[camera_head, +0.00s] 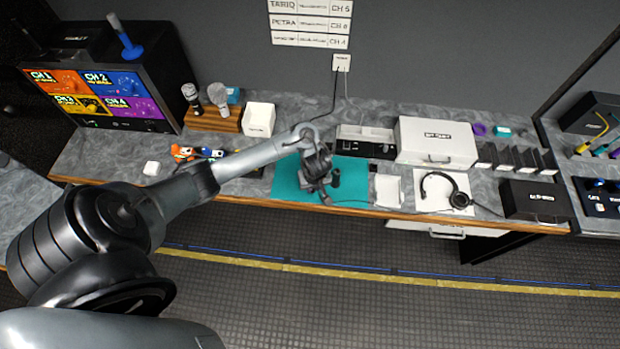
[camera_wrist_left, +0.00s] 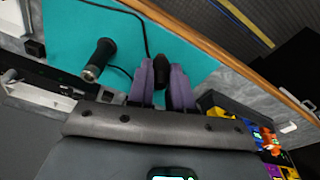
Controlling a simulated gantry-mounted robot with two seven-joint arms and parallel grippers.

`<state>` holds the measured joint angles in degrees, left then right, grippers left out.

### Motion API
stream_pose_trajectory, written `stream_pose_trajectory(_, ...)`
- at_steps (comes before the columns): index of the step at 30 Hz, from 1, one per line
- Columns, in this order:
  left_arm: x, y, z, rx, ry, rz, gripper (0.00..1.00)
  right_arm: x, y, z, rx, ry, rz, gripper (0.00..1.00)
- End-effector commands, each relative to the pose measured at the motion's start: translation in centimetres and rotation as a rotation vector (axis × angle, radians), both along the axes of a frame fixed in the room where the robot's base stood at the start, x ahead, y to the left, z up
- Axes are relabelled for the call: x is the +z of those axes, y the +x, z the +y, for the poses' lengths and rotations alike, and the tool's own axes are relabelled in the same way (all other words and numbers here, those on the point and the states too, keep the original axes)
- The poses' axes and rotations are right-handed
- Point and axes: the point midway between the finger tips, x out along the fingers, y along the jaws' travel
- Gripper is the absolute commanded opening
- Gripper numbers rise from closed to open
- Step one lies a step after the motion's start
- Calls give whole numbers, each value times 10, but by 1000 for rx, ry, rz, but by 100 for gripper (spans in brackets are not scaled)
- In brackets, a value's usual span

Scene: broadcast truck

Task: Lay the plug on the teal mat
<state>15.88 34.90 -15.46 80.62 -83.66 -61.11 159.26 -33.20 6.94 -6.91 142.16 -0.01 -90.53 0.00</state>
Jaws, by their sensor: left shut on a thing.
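The teal mat (camera_head: 289,182) lies on the grey counter, near its front edge. My left gripper (camera_head: 323,193) is over the mat's front right part. In the left wrist view the left gripper (camera_wrist_left: 163,78) has its purple-grey fingers shut on the dark plug (camera_wrist_left: 160,66). A black cable runs from the plug across the mat (camera_wrist_left: 65,30). I cannot tell whether the plug touches the mat. A black cylinder with a metal end (camera_wrist_left: 97,61) is on the mat beside the gripper; it also shows in the head view (camera_head: 336,178). My right gripper is not in view.
A headset (camera_head: 452,192) on a white sheet is to the right, with the cable running toward it. A black-and-white panel unit (camera_head: 365,143) is behind the mat. A white case (camera_head: 436,141) stands back right. Colourful small items (camera_head: 200,153) are left of the mat.

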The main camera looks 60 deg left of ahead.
Motion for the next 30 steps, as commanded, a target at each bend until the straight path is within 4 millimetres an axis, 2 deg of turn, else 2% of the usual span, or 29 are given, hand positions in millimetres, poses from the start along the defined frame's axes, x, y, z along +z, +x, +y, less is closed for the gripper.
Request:
stream_pose_trajectory(1,-11,-2,7,2,2,2,0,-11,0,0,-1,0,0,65)
stream_pose_trajectory(3,-20,-3,18,2,2,1,0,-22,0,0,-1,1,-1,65)
stream_pose_trajectory(7,-35,-5,45,5,4,3,0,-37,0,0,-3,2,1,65)
stream_pose_trajectory(15,-60,-7,93,2,2,1,0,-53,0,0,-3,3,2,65)
stream_pose_trajectory(18,-65,-8,103,2,2,1,0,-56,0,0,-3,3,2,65)
stream_pose_trajectory(24,-70,-8,110,0,-1,1,0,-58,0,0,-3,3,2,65)
stream_pose_trajectory(30,-95,-8,110,0,-1,3,0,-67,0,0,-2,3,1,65)
